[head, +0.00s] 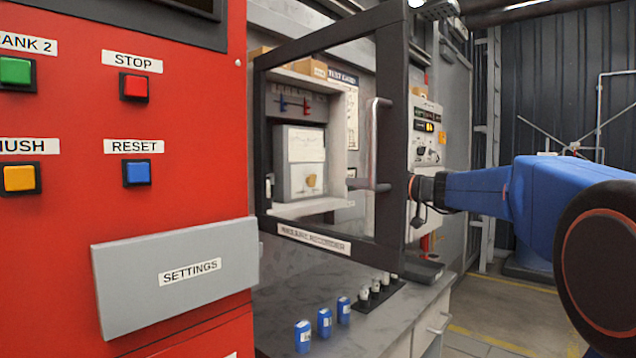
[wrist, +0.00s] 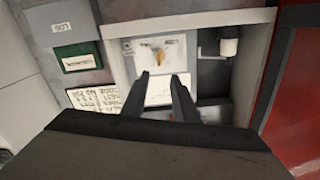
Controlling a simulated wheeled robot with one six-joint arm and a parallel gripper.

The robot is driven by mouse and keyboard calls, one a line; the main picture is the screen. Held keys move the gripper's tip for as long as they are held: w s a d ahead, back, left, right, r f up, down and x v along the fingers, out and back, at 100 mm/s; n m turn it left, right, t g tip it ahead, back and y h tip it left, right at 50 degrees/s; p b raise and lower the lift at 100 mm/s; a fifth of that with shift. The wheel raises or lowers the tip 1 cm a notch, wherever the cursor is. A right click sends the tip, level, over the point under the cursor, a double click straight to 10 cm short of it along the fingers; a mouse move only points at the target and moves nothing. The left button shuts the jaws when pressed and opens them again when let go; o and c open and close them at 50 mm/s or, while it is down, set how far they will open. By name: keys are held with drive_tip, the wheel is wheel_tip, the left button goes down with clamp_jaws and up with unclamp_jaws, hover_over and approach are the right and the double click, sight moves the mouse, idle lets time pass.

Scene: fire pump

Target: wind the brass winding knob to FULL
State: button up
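The brass winding knob (head: 311,181) is on the lower front of a pale grey recorder box (head: 285,170) inside the wall cabinet. In the wrist view the knob (wrist: 158,52) shows small and yellowish, on a light plate just beyond my fingertips. My gripper (wrist: 163,76) is open and empty, with its two dark fingers apart and pointing toward the knob. It does not appear to touch the knob. In the head view my wrist is at the right of the cabinet door's frame. Marks around the knob, including FULL, are too small to read.
The cabinet's framed door (head: 391,150) stands open toward the head camera, its handle (head: 372,140) near my arm. Cabinet walls surround the recorder. Below, a grey bench (head: 290,325) holds small blue cylinders (head: 324,322) and a dark rack. A red panel (head: 190,200) fills the left.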

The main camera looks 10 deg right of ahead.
drive_tip(key=x, duration=1.5)
drive_tip(key=shift+w+a, duration=0.2)
drive_tip(key=shift+w, duration=0.1)
clamp_jaws()
